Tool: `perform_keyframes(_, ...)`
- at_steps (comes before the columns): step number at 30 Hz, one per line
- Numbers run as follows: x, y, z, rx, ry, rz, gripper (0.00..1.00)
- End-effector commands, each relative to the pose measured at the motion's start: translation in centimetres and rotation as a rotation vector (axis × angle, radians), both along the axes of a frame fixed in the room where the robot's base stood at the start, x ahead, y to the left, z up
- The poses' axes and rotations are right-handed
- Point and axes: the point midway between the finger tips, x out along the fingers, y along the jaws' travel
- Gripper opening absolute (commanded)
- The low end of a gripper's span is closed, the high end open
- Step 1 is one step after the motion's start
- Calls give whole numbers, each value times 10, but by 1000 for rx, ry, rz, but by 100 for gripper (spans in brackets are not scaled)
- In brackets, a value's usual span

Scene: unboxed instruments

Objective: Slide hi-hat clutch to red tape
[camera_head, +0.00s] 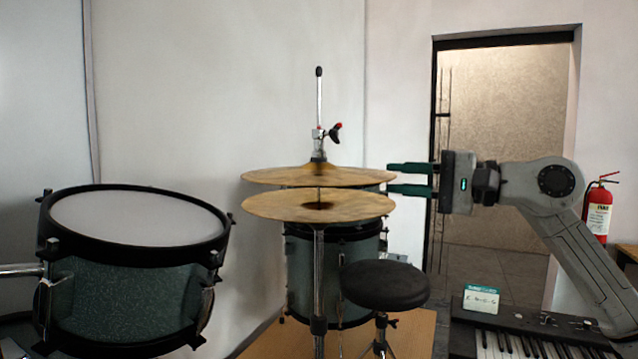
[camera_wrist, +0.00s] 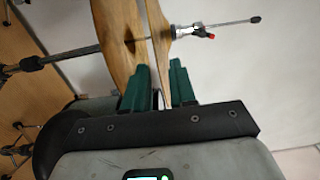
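The hi-hat clutch (camera_head: 318,146) is a small metal piece on the upright rod (camera_head: 319,100), just above the top cymbal (camera_head: 290,175). A black and red wing-like part (camera_head: 335,131) sticks out to its right. The clutch also shows in the wrist view (camera_wrist: 184,32). I cannot make out a separate band of red tape on the rod. My gripper (camera_head: 390,178) has green fingers, one above the other, pointing left at the top cymbal's right edge. The fingers are apart. In the wrist view my gripper (camera_wrist: 160,75) has the cymbal's edge appearing in its gap; contact is unclear.
The lower cymbal (camera_head: 285,206) sits below the top one on the same stand. A black round stool (camera_head: 385,285) and a drum (camera_head: 335,270) stand close by. A large drum (camera_head: 130,270) is at left, a keyboard (camera_head: 505,345) at lower right. Space above my gripper is clear.

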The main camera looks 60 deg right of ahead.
Motion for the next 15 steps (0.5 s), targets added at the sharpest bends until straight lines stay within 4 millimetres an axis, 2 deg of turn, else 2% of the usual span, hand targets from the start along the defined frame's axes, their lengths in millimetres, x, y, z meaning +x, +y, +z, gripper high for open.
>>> perform_keyframes(8, -3, -1, -2, 0, 1, -1, 26)
perform_keyframes(15, -23, -2, -4, 1, 1, -1, 26)
